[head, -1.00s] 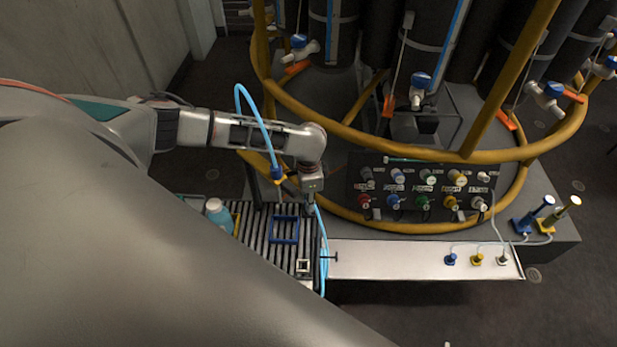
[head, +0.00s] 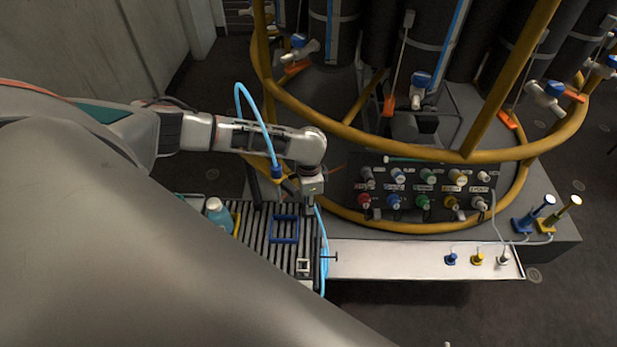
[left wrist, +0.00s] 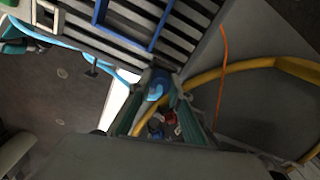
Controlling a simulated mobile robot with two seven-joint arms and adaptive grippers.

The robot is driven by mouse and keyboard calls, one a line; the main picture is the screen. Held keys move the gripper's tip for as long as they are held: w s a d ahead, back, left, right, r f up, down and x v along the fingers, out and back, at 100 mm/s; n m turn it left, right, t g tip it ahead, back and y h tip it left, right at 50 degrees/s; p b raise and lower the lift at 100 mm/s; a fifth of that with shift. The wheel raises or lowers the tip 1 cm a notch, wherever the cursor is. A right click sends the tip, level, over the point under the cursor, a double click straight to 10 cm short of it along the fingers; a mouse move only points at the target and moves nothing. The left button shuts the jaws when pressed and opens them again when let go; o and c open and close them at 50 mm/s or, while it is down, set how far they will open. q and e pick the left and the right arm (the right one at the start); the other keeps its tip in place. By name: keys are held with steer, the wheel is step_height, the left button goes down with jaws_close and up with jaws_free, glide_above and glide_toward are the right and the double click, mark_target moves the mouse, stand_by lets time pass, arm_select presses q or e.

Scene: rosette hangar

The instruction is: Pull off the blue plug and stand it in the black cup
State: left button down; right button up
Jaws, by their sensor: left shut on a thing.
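My left gripper (head: 311,196) points down above the right end of a slatted rack, beside the panel of coloured valves. In the left wrist view its fingers (left wrist: 158,110) are closed around a rounded blue and dark piece (left wrist: 155,88), which appears to be the blue plug. The arm hides most of it in the head view. I cannot make out the black cup for certain. My right gripper is not in view.
The slatted rack (head: 258,238) carries a blue frame (head: 284,229), a small pale square holder (head: 303,266) and a light-blue bottle (head: 217,212). The valve panel (head: 425,190) and yellow ring pipe (head: 375,141) stand close right. The white shelf (head: 390,260) is mostly bare.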

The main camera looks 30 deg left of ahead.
arm_select(q)
steer(key=shift+f, duration=0.35)
steer(key=shift+s+f, duration=0.1)
steer(key=shift+r, duration=1.85)
steer(key=shift+f, duration=0.95)
